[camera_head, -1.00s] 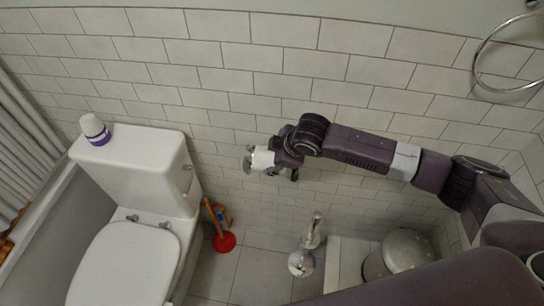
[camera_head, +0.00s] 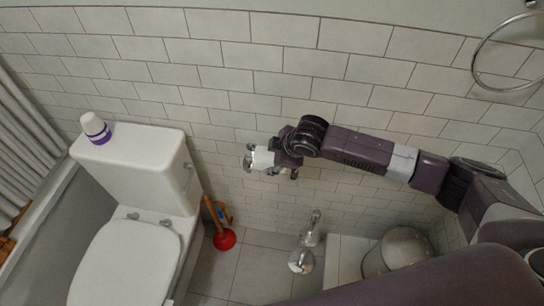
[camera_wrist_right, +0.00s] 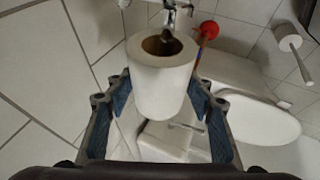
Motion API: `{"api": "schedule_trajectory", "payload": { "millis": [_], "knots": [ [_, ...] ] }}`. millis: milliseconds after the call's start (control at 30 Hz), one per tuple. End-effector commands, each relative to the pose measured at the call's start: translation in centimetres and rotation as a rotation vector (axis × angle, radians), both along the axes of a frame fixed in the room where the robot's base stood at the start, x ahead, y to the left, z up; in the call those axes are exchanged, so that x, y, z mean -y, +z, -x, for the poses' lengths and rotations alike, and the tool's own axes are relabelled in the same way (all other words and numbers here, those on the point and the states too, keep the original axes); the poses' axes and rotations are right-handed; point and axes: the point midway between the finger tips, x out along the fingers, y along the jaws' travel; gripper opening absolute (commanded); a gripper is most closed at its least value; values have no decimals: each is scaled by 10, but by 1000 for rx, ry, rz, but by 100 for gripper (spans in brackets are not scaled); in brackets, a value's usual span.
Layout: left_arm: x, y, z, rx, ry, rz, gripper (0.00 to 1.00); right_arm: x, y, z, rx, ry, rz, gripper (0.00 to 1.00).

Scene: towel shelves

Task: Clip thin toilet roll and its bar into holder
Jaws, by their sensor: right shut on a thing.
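The white toilet roll (camera_wrist_right: 160,92) is between the two blue-padded fingers of my right gripper (camera_wrist_right: 160,100) in the right wrist view, its open cardboard end facing up in the picture. The gripper is shut on it. In the head view the roll (camera_head: 263,158) shows small at the tip of my right gripper (camera_head: 270,163), close to the tiled wall. A chrome holder (camera_wrist_right: 172,12) shows just beyond the roll's open end; in the head view a metal part (camera_head: 248,158) is left of the roll. I cannot tell the bar from the holder. My left gripper is not in view.
The toilet (camera_head: 128,250) stands left, with a white and purple bottle (camera_head: 95,128) on its tank. A red plunger (camera_head: 224,239), a chrome stand (camera_head: 301,260) and a bin (camera_head: 398,252) are below the arm. A towel ring (camera_head: 476,60) hangs upper right.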

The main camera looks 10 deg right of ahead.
Motion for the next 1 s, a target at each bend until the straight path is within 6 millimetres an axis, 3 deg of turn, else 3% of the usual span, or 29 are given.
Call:
{"api": "schedule_trajectory", "payload": {
  "millis": [1000],
  "knots": [
    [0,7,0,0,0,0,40,0,-10,0,0,-1,0,23]
  ]
}}
